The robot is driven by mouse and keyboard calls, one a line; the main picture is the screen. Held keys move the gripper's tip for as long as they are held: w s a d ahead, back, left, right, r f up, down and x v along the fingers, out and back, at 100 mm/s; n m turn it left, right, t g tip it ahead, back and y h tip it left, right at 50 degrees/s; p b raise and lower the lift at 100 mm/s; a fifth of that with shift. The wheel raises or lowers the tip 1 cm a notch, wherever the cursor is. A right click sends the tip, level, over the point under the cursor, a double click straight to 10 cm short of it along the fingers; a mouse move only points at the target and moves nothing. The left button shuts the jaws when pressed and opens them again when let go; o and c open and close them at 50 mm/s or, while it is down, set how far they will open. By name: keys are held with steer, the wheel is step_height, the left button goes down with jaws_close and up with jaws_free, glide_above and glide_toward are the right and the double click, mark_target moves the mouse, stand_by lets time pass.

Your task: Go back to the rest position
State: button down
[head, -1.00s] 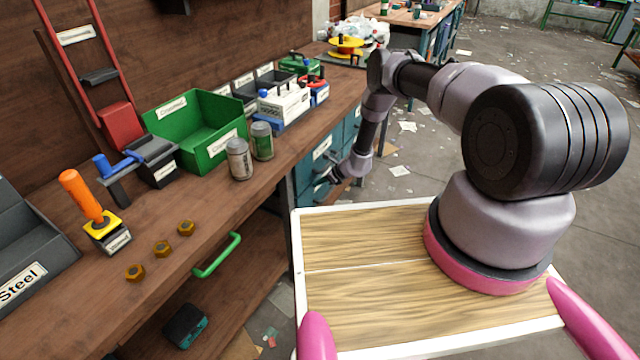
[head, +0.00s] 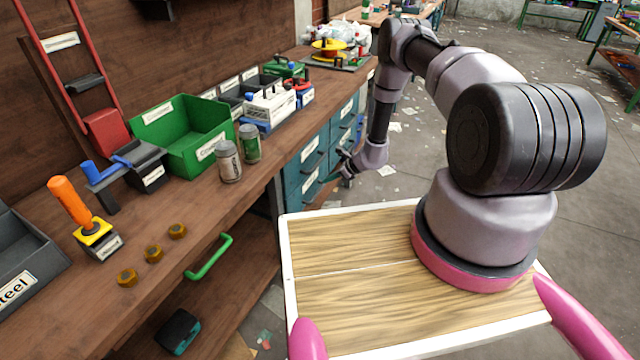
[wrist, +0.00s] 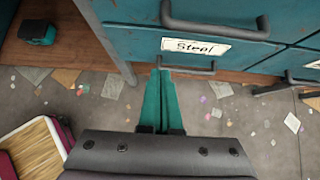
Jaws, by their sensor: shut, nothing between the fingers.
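My gripper (wrist: 158,100) shows in the wrist view as two teal fingers pressed together, with nothing between them. It points at the floor just in front of the teal drawer cabinet (wrist: 130,30). In the head view my gripper (head: 344,165) hangs at the end of the bent arm, beside the drawer fronts and beyond my wooden deck. Its fingers are small and dark there.
The workbench (head: 215,225) runs along the left. A green handle (head: 210,257) juts from the bench front. Open floor (head: 500,60) lies to the right, with scattered papers.

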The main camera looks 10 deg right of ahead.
steer(key=w+a+r+n+y, duration=0.1)
steer(key=w+r+n, duration=0.15)
steer(key=r, duration=1.05)
steer(key=w+r+n, duration=0.1)
steer(key=r+n, duration=0.2)
steer(key=r, duration=0.9)
steer(key=s+a+r+n+g, duration=0.1)
steer(key=s+r+n, duration=0.2)
steer(key=r, duration=0.8)
steer(key=s+r+n, duration=0.3)
steer(key=s+r, duration=0.1)
steer(key=r, duration=0.8)
steer(key=s+d+r+n+h, duration=0.25)
steer(key=s+r+n, duration=0.35)
steer(key=s+r, duration=1)
steer(key=s+d+r+n+t+h, duration=0.1)
steer(key=s+d+r+h, duration=0.1)
steer(key=s, duration=0.6)
steer(key=s+d+r+n+t+h, duration=0.1)
steer(key=s+d+r+n+t, duration=0.1)
steer(key=s, duration=0.7)
steer(key=shift+d+r+h, duration=0.25)
steer(key=shift+d+h, duration=0.1)
steer(key=shift+d, duration=0.2)
steer(key=shift+w+n, duration=0.1)
steer(key=shift+n, duration=0.15)
